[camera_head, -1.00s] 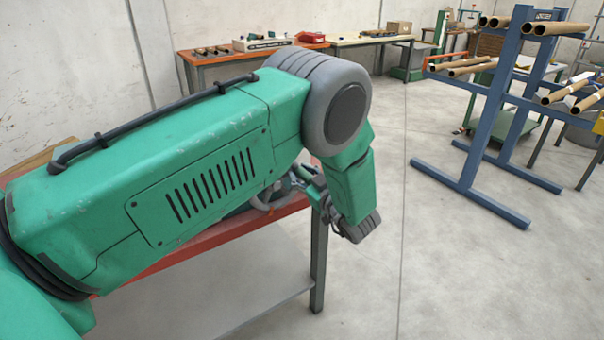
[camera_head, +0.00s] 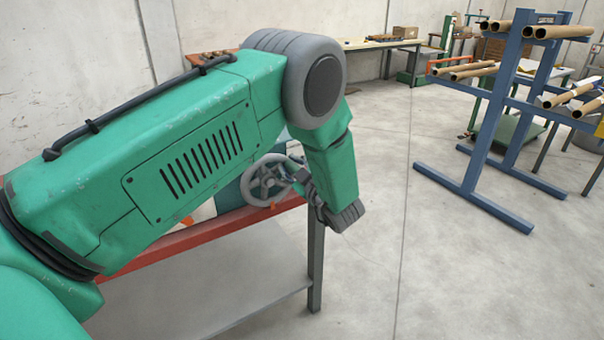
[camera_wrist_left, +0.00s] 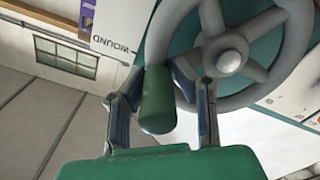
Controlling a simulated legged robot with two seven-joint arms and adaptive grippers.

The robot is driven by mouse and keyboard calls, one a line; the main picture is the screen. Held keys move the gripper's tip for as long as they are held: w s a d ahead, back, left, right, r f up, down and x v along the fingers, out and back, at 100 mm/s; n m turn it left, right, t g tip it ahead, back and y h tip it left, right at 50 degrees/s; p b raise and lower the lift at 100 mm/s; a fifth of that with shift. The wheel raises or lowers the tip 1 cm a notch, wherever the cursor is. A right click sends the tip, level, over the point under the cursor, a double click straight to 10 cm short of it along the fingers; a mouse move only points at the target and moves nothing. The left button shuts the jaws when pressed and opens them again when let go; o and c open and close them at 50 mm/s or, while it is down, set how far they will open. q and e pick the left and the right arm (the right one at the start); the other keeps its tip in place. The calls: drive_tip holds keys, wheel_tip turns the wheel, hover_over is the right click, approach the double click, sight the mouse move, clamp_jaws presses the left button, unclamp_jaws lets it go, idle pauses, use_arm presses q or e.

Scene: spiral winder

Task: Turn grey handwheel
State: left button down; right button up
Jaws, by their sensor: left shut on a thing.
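The grey handwheel (camera_head: 267,181) shows in the head view beyond my forearm, at the edge of the red-edged bench. In the left wrist view its round rim, spokes and light hub (camera_wrist_left: 229,62) fill the upper right. A green cylindrical grip (camera_wrist_left: 158,100) stands out from the rim towards the camera. My left gripper (camera_wrist_left: 160,78) is shut on this grip, with one finger on each side. In the head view the left gripper (camera_head: 297,176) is at the right side of the wheel, partly hidden by my wrist. My right gripper is in neither view.
The bench (camera_head: 210,233) has a lower grey shelf and dark legs. A blue rack (camera_head: 487,130) with cardboard tubes stands at the right. A far table (camera_head: 380,43) is along the wall. The floor between bench and rack is clear.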

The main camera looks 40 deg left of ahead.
sight(269, 160)
use_arm(q)
drive_tip(key=shift+r+n, duration=0.6)
drive_tip(key=shift+r, duration=0.05)
drive_tip(key=n, duration=0.1)
drive_tip(key=s+a+r+n, duration=0.1)
drive_tip(key=shift+s+n+b, duration=0.2)
drive_tip(key=shift+n+b, duration=0.15)
drive_tip(key=shift+n, duration=0.05)
drive_tip(key=n, duration=0.1)
drive_tip(key=s+n+b, duration=0.1)
drive_tip(key=shift+a+r+n, duration=0.15)
drive_tip(key=shift+r+n, duration=0.1)
drive_tip(key=shift+n, duration=0.05)
drive_tip(key=shift+s+a+r+n+b, duration=0.2)
drive_tip(key=shift+s+n+b, duration=0.3)
drive_tip(key=shift+n, duration=0.35)
drive_tip(key=shift+s+a+r+n+b, duration=0.1)
drive_tip(key=shift+s+a+n+b, duration=0.1)
drive_tip(key=shift+s+n+b, duration=0.45)
drive_tip(key=shift+w+n, duration=0.1)
drive_tip(key=shift+n, duration=0.2)
drive_tip(key=c, duration=1.4)
unclamp_jaws()
drive_tip(key=shift+o, duration=0.3)
drive_tip(key=shift+a+f, duration=0.1)
drive_tip(key=shift+f, duration=0.1)
